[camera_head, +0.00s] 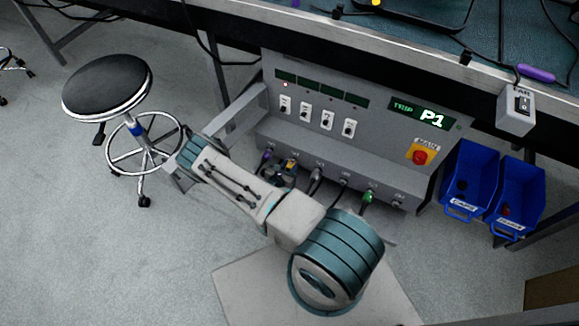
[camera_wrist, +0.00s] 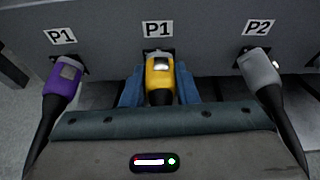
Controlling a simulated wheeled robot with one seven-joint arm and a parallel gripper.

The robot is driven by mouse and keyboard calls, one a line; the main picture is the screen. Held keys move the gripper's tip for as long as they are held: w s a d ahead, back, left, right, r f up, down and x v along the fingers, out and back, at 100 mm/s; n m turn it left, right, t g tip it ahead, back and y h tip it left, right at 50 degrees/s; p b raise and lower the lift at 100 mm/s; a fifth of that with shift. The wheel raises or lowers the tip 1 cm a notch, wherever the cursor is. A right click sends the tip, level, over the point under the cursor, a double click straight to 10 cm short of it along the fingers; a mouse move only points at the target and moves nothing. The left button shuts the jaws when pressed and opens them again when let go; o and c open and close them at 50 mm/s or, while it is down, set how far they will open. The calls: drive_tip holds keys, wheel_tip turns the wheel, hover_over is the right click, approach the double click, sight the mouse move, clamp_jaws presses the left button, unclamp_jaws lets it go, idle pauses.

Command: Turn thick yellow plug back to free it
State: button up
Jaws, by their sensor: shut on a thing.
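The thick yellow plug (camera_wrist: 159,77) sits in the middle of the wrist view, against the grey panel (camera_wrist: 105,43) under a "P1" label. My gripper (camera_wrist: 160,88) is shut on it, with a blue finger on each side. The plug's tip meets a socket at the panel; how far it is seated or turned cannot be told. In the head view the yellow plug (camera_head: 292,163) shows small at the panel's lower ledge, partly hidden by my gripper and arm.
A purple plug (camera_wrist: 64,82) is close on the left, also under "P1". A grey plug (camera_wrist: 259,72) under "P2" is on the right. A green plug (camera_head: 367,197) is farther right. Blue bins (camera_head: 471,175) stand beyond the panel. A stool (camera_head: 108,87) stands at left.

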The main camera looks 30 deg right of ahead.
drive_tip(key=o, duration=1.1)
drive_tip(key=shift+a, duration=0.1)
drive_tip(key=p+v, duration=0.4)
drive_tip(key=v, duration=0.9)
drive_tip(key=shift+s+a+r, duration=0.1)
drive_tip(key=shift+s+a, duration=0.15)
drive_tip(key=shift+s, duration=0.05)
wheel_tip(320, 180, up, 42)
drive_tip(key=w+d+m+g+p, duration=0.1)
drive_tip(key=m+g+p, duration=0.8)
drive_tip(key=m+p, duration=0.45)
drive_tip(key=s+a+r+m+t+y+p, duration=0.1)
drive_tip(key=s+r+m+y+p, duration=0.2)
drive_tip(key=r, duration=0.9)
drive_tip(key=s+a+r+m+t+y+p, duration=0.1)
drive_tip(key=s+r+m+y+p, duration=0.3)
drive_tip(key=s+r, duration=0.3)
drive_tip(key=s+a+r+m+t+y+p, duration=0.1)
drive_tip(key=s+r+m+y+p, duration=0.3)
drive_tip(key=r, duration=1.4)
drive_tip(key=shift+s+a+r+m+p, duration=0.1)
drive_tip(key=shift+s+a+m+p, duration=0.4)
drive_tip(key=shift+m+p, duration=0.4)
